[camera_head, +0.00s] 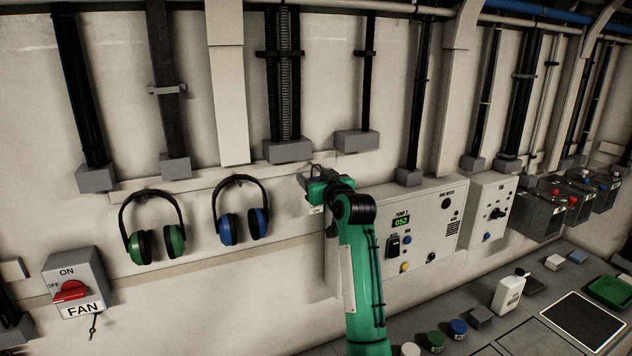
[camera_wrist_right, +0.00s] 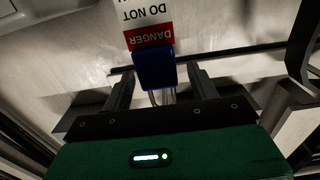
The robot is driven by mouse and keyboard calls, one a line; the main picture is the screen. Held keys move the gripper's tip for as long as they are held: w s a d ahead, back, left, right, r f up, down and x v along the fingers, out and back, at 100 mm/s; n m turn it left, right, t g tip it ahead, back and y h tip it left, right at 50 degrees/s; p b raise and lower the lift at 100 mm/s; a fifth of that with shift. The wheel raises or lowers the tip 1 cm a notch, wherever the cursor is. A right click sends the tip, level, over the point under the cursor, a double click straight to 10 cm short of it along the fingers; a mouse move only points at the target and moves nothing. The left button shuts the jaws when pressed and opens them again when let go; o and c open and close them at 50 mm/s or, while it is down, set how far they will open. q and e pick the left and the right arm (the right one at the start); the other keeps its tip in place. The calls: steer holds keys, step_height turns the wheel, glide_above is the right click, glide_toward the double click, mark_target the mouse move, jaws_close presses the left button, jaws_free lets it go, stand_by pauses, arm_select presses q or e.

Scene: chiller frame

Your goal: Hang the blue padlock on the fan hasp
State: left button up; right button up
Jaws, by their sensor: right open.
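The blue padlock (camera_wrist_right: 153,69) is between the two fingers of my right gripper (camera_wrist_right: 159,74) in the right wrist view, with its metal shackle toward the palm. The fingers stand apart with a gap on either side of it. A red and white DANGER tag (camera_wrist_right: 148,25) is beside its body. In the head view my right gripper (camera_head: 312,182) is at the wall rail, and the padlock is not clearly visible there. The FAN switch box (camera_head: 77,283) is at the lower left, with a red handle (camera_head: 70,291) and a small dark dangling piece (camera_head: 93,325) below. My left gripper is out of view.
Green earmuffs (camera_head: 153,228) and blue earmuffs (camera_head: 241,211) hang on the wall between the FAN box and my gripper. A control panel (camera_head: 437,235) is right of my arm. A bench with a white container (camera_head: 508,294) and several small items is at the lower right.

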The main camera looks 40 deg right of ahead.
steer(key=c, duration=1.2)
steer(key=shift+o, duration=0.2)
steer(key=shift+r, duration=0.1)
steer(key=shift+r+b, duration=0.65)
steer(key=shift+b, duration=0.1)
steer(key=b+v, duration=0.5)
steer(key=v, duration=1.3)
